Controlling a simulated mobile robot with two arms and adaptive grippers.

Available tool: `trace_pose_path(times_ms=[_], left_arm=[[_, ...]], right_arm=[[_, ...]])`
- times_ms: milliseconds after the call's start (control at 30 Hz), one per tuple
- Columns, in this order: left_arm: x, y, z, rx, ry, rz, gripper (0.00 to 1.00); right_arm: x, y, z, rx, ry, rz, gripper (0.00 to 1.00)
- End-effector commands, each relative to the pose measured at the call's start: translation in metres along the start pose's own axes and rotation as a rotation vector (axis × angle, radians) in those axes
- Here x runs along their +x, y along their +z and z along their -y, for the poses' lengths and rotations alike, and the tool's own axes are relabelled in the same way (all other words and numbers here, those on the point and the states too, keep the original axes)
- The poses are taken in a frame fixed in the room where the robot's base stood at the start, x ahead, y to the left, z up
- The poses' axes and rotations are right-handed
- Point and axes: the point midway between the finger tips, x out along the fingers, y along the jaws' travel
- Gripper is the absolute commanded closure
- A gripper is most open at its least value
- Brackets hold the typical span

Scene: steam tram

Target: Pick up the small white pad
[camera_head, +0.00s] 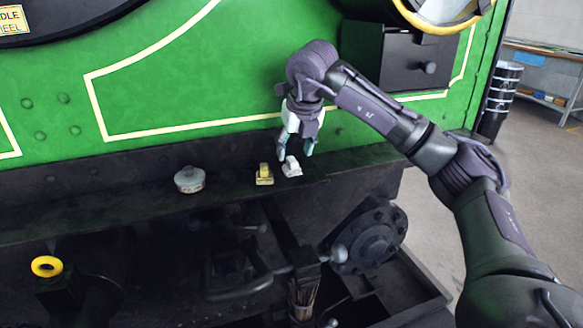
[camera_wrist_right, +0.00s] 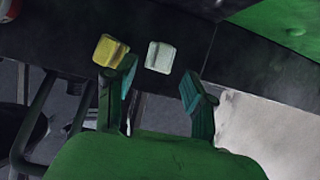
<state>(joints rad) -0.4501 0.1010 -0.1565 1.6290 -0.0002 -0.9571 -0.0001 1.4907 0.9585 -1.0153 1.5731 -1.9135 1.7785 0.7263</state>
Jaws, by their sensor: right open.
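The small white pad (camera_head: 291,167) lies on the dark ledge of the green tram side, just right of a yellow pad. My right gripper (camera_head: 294,153) is above the white pad, pointing down, with its fingers apart and nothing between them. In the right wrist view the white pad (camera_wrist_right: 160,56) lies beyond the fingertips, in the span between the two fingers of my right gripper (camera_wrist_right: 158,82). I cannot tell the exact height of the fingertips over the pad. My left gripper is not in view.
The yellow pad (camera_head: 264,175) sits close beside the white one; it is near the left finger in the right wrist view (camera_wrist_right: 110,50). A round grey-white tin (camera_head: 189,180) stands farther left on the ledge. A dark drawer box (camera_head: 408,62) juts out at upper right.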

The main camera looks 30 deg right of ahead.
Motion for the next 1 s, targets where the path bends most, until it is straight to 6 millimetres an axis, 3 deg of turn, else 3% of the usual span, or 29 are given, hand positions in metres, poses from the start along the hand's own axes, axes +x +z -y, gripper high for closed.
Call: trace_pose_path(times_ms=[400, 667, 767, 900, 1000], left_arm=[[-0.016, -0.012, 0.001, -0.001, -0.002, -0.012, 1.0], [-0.019, -0.015, 0.001, -0.002, -0.002, -0.014, 1.0], [-0.019, -0.013, 0.001, -0.002, -0.002, -0.012, 1.0], [-0.018, -0.012, 0.001, -0.002, -0.002, -0.009, 1.0], [-0.018, -0.011, 0.001, -0.002, -0.002, -0.008, 1.0]], right_arm=[[0.05, 0.002, 0.002, 0.0, -0.001, -0.001, 0.46], [0.053, 0.003, 0.002, -0.001, 0.0, 0.001, 0.46], [0.053, 0.003, 0.002, -0.001, 0.0, 0.001, 0.57], [0.053, 0.002, 0.002, -0.001, 0.0, 0.001, 0.81], [0.053, 0.002, 0.002, -0.001, 0.0, 0.001, 0.83]])
